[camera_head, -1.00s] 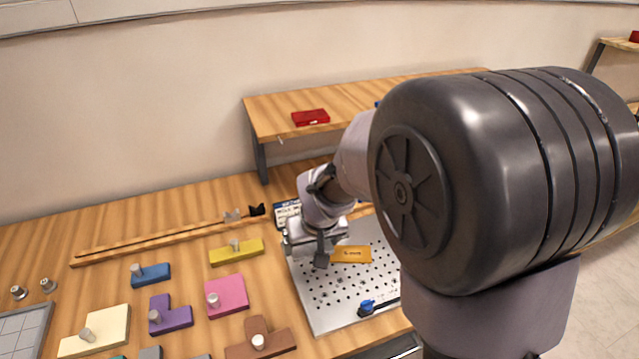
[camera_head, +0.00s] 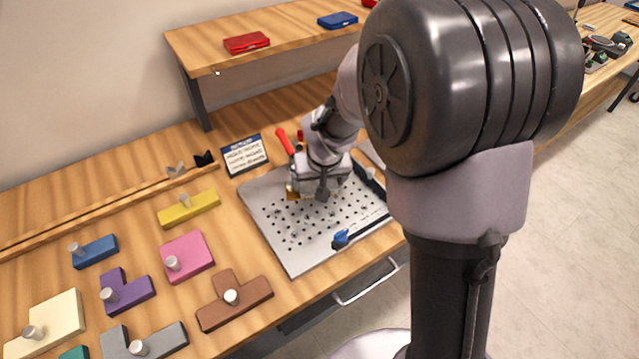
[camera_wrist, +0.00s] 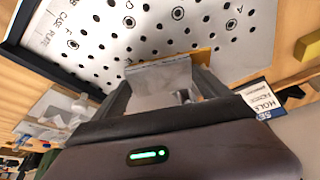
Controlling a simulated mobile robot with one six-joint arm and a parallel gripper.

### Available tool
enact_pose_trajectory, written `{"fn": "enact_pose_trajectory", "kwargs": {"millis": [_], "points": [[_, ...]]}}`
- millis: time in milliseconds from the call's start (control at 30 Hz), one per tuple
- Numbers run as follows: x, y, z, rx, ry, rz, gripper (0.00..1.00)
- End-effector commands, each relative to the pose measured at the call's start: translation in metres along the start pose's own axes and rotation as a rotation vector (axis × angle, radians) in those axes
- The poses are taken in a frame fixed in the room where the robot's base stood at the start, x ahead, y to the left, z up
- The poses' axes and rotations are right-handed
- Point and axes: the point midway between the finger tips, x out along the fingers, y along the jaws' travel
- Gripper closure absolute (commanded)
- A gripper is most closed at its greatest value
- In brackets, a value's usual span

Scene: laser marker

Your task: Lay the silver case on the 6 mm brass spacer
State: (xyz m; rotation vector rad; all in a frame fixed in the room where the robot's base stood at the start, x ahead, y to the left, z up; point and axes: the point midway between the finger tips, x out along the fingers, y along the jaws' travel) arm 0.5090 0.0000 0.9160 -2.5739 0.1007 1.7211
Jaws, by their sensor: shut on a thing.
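My gripper (camera_head: 322,188) is over the perforated plate (camera_head: 275,240) in the head view. In the wrist view my gripper (camera_wrist: 163,82) is shut on the silver case (camera_wrist: 158,76), a flat grey piece between its two fingers. The brass spacer (camera_wrist: 201,56) shows as an orange strip along the far edge of the case, mostly covered by it. In the head view only a small corner of the spacer (camera_head: 292,193) shows left of my gripper. The case is hidden there. I cannot tell whether the case touches the spacer.
A blue clamp-like part (camera_head: 341,239) sits at the plate's front edge. A sign (camera_head: 245,155) and a red-handled item (camera_head: 284,141) stand behind the plate. Colored blocks with knobs, such as the pink one (camera_head: 187,257), lie on the table to the left.

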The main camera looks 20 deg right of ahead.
Motion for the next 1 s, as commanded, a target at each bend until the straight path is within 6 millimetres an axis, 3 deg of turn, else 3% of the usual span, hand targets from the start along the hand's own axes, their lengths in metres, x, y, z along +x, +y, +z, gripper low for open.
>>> {"fn": "enact_pose_trajectory", "kwargs": {"millis": [200,233,267,600,1000], "points": [[0.003,0.0,0.001,0.0,0.0,0.0,0.56],[0.002,0.0,0.001,0.0,0.0,0.0,0.1],[0.002,0.0,0.001,0.0,0.0,0.0,0.05],[-0.006,0.0,-0.002,0.0,0.001,0.0,0.05],[-0.108,0.0,-0.003,0.001,0.003,0.0,0.05]]}}
